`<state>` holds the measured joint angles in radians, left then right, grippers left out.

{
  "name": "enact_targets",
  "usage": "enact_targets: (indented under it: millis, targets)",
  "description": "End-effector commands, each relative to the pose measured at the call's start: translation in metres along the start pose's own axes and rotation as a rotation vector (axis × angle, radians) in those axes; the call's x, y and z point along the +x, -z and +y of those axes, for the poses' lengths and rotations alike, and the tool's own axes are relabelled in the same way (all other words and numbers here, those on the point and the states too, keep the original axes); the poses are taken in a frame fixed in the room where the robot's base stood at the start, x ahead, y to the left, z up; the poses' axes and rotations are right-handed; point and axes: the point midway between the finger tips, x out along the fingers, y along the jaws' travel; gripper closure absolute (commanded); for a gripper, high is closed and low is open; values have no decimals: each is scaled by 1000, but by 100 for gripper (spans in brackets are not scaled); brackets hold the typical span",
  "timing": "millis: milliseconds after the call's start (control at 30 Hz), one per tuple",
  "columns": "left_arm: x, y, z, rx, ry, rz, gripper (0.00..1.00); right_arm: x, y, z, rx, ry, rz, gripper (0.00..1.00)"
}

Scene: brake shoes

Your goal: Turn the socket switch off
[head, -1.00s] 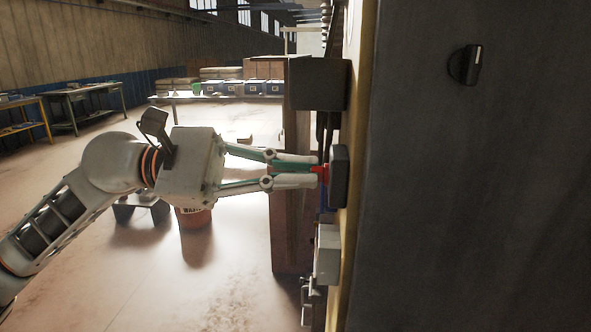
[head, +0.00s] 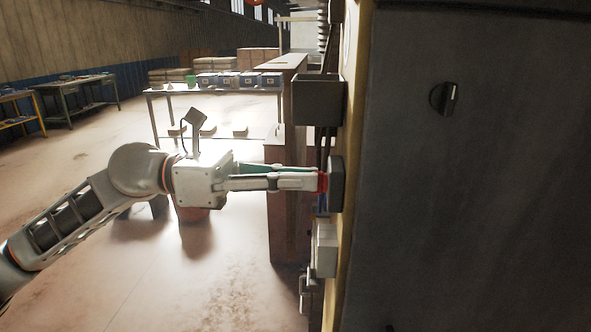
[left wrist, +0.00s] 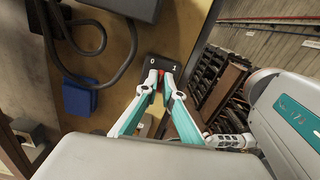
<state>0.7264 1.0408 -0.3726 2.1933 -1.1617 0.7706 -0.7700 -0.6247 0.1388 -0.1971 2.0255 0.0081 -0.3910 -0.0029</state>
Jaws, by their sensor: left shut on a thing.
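The socket switch is a dark box (head: 337,183) on the yellowish panel edge, with a red knob (head: 322,182) facing left. In the left wrist view the switch plate (left wrist: 152,62) carries the marks 0 and 1, and a little of the red knob (left wrist: 160,76) shows between the fingertips. My left gripper (head: 318,182) is shut on the red knob, its fingers nearly in line one behind the other in the head view. The fingertips hide most of the knob, so its exact setting is unclear. My right gripper is not identifiable.
A dark box (head: 318,100) sits above the switch and a light grey box (head: 325,248) below it. A dark cabinet face with a black rotary knob (head: 444,98) fills the right. A blue box (left wrist: 79,97) and cables are near the switch. Open floor lies left.

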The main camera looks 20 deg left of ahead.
Motion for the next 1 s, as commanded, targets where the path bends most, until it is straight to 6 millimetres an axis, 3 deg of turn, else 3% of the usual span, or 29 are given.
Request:
enact_targets:
  millis: [600, 1000]
  targets:
    - [0, -3, 2, -532, -1, -1, 100, -23, 18, -8, 34, 25, -10, 60]
    - [0, 0, 4, -687, 0, -2, 100, -28, 37, -3, 29, 19, 6, 60]
